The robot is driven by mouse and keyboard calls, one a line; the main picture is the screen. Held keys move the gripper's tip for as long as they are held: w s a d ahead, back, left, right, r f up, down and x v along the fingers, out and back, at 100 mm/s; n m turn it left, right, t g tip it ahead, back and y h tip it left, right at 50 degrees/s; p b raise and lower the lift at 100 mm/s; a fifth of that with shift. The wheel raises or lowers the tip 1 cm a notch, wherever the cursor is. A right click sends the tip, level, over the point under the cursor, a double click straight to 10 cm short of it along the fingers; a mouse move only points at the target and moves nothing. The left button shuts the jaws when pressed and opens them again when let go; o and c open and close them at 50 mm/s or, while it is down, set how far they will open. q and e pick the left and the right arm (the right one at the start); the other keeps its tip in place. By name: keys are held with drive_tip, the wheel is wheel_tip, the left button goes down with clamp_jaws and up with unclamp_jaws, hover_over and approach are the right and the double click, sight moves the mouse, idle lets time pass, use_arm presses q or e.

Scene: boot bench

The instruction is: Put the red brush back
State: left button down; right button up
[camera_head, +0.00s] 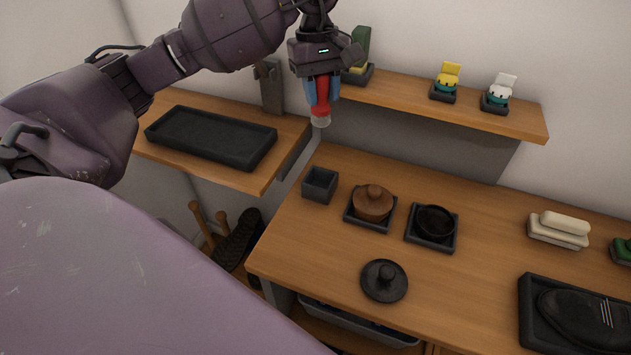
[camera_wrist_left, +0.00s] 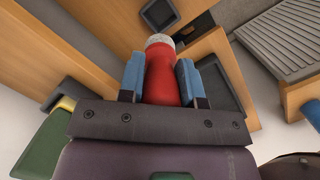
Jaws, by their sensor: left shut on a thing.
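My left gripper (camera_head: 322,90) is shut on the red brush (camera_head: 321,110), with its blue finger pads on either side. The brush hangs head down, its pale bristle tip pointing at the bench. In the left wrist view the red brush (camera_wrist_left: 162,82) sits between the two pads. In the head view the gripper shows in front of the wall, left of the upper shelf (camera_head: 440,105). A small, dark, square open cup (camera_head: 319,185) stands on the bench below the brush in the picture; it looks empty. The brush is apart from it. My right gripper is not in view.
A brown lidded pot (camera_head: 372,202), a black round dish (camera_head: 435,222) and a black knobbed lid (camera_head: 384,281) stand near the cup. Yellow (camera_head: 446,80) and white-teal (camera_head: 499,92) items sit on the shelf. A black tray (camera_head: 210,136) lies on the left ledge.

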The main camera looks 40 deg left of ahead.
sight(317, 121)
use_arm(q)
wheel_tip(317, 121, down, 19)
drive_tip(key=shift+d+f+p, duration=0.1)
drive_tip(key=shift+p, duration=0.35)
drive_tip(key=shift+f, duration=0.2)
drive_tip(key=shift+f, duration=0.1)
drive_tip(key=c, duration=0.8)
unclamp_jaws()
drive_tip(key=shift+r, duration=0.45)
drive_tip(key=r, duration=0.3)
drive_tip(key=a+r, duration=0.1)
drive_tip(key=r, duration=0.3)
drive_tip(key=w+r+b, duration=0.1)
drive_tip(key=r, duration=0.3)
drive_tip(key=shift+a+r, duration=0.1)
drive_tip(key=shift+a, duration=0.3)
